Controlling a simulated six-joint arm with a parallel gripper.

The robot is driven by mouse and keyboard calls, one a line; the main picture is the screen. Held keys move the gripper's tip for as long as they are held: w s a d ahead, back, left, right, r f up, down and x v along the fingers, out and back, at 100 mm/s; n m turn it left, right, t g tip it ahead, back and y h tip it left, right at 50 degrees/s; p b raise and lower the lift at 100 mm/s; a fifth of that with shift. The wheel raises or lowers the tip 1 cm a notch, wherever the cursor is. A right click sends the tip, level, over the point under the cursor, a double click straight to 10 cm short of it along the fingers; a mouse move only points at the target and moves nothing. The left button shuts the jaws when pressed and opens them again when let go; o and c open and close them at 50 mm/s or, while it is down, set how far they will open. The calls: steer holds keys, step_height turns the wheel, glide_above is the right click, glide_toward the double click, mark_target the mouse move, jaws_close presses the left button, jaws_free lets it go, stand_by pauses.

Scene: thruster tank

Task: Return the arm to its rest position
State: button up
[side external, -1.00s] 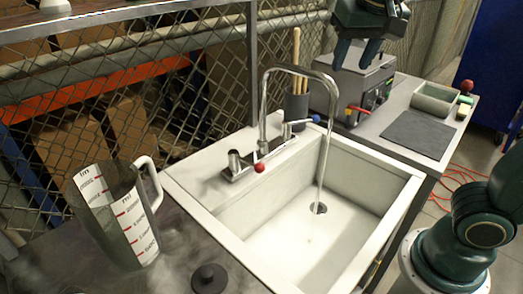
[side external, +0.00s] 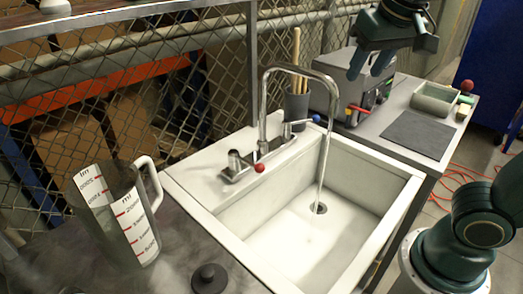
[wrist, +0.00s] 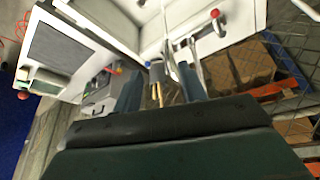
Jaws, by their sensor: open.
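My gripper (side external: 370,66) is dark green and hangs at the top right of the side view, above the grey box-shaped device. Its two fingers are apart and nothing is between them. In the wrist view the two fingers of my gripper (wrist: 160,90) also stand apart. Behind the gap are the faucet and the holder with wooden sticks, at a distance.
A white sink (side external: 235,245) has a running faucet (side external: 268,100). A measuring jug (side external: 120,215) stands at the left. The grey device (side external: 340,100), a dark mat (side external: 418,134) and a tray (side external: 434,99) are on the right counter. A mesh fence (side external: 200,80) runs behind.

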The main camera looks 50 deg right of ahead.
steer(key=s+a+f+n+t+y, duration=0.1)
steer(key=s+a+f+n+y, duration=0.1)
steer(key=s+f+n, duration=0.3)
steer(key=s+a+f, duration=0.1)
steer(key=s+f, duration=0.2)
steer(key=shift+s+f, duration=0.25)
steer(key=shift+f, duration=0.1)
steer(key=shift+c, duration=0.3)
stand_by(0.4)
